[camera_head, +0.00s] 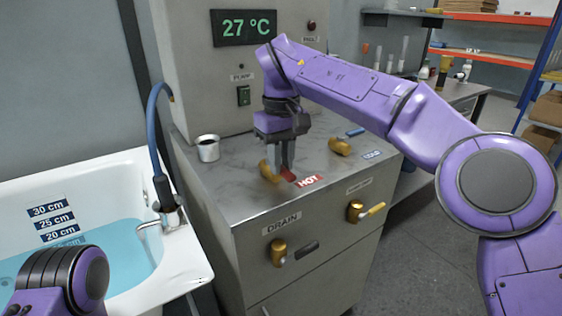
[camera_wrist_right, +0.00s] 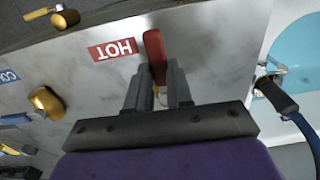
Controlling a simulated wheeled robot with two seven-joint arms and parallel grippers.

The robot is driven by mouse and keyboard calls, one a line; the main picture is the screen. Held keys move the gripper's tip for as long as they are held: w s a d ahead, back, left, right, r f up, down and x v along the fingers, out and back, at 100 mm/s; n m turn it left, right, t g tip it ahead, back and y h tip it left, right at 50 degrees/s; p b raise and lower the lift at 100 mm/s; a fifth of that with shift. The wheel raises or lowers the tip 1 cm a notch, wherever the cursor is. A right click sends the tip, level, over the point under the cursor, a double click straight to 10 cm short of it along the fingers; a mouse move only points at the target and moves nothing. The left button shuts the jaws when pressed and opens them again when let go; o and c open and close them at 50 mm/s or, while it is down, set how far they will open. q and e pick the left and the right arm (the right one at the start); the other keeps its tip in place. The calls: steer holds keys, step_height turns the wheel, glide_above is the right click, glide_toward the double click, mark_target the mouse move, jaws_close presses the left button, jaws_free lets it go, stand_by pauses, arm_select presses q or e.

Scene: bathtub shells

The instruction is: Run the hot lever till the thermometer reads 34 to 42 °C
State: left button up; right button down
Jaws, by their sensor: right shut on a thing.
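The thermometer display (camera_head: 248,27) on the grey panel reads 27 °C. The hot lever (camera_head: 288,174) has a red handle and a brass body, and stands on the steel cabinet top beside the red HOT label (camera_head: 309,181). My right gripper (camera_head: 284,163) is shut on the red handle, which also shows between the fingers in the right wrist view (camera_wrist_right: 154,50). Part of the lever is hidden by the fingers. The bathtub (camera_head: 100,172) at the left holds blue water near its depth marks. My left gripper is out of view; only a purple arm joint shows at the lower left.
The cold lever's brass body (camera_head: 339,146) stands right of the hot one, near the blue label (camera_head: 371,155). A metal cup (camera_head: 207,148) stands at the cabinet's back left. The drain valve (camera_head: 278,252) and a yellow-handled valve (camera_head: 356,210) project from the front.

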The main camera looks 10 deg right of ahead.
steer(key=c, duration=1)
jaws_free()
steer(key=shift+s, duration=0.1)
step_height(320, 180, up, 11)
steer(key=p, duration=0.5)
steer(key=shift+f, duration=0.2)
